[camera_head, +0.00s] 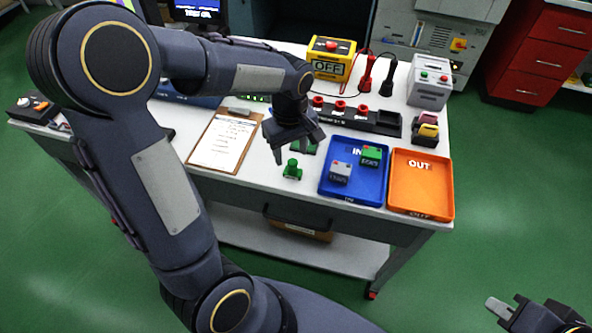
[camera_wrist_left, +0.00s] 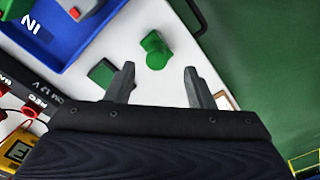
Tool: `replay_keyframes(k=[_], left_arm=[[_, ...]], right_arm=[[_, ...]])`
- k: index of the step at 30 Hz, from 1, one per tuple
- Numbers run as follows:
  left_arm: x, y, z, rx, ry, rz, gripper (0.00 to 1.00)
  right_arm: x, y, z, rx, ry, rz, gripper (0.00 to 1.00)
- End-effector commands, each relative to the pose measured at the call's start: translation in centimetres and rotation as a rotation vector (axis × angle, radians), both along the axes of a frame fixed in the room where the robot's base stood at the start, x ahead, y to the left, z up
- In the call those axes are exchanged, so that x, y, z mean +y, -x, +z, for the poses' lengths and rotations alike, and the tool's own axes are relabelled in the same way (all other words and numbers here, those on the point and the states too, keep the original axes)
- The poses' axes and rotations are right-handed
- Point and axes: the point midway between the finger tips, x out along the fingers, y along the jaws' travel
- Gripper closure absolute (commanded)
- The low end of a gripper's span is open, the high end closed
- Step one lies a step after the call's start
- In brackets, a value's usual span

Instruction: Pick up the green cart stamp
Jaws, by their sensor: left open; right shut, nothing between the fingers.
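The green stamp (camera_head: 292,170) stands on the white cart top, left of the blue IN tray. It also shows in the left wrist view (camera_wrist_left: 155,50), with a round knob, just beyond the fingertips. My left gripper (camera_head: 294,152) is open and empty above and slightly behind the stamp, pointing down; its spread fingers (camera_wrist_left: 159,68) show in the wrist view with the stamp ahead of the gap between them. A flat green pad (camera_wrist_left: 102,74) lies beside the stamp, partly hidden by my gripper in the head view. My right gripper (camera_head: 498,307) is shut and empty, away from the cart at lower right.
A clipboard (camera_head: 224,142) lies left of the stamp. A black socket strip (camera_head: 350,117) and yellow meter (camera_head: 331,58) are behind.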

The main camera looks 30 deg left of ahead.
Motion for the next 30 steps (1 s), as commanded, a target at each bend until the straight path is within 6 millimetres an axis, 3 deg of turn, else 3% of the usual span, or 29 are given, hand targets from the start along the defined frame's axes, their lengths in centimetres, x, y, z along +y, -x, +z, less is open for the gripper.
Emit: replay_keyframes(k=[9,19,30], left_arm=[[-0.2,-0.2,-4.5,0.003,0.001,-0.001,0.51],[-0.2,-0.3,-5.2,0.000,0.001,-0.002,0.51],[-0.2,-0.3,-5.1,-0.001,0.002,-0.002,1.00]], right_arm=[[0.0,0.0,0.1,0.000,0.000,0.000,1.00],[0.0,0.0,0.1,0.000,0.000,0.000,1.00],[0.0,0.0,0.1,0.000,0.000,0.000,1.00]])
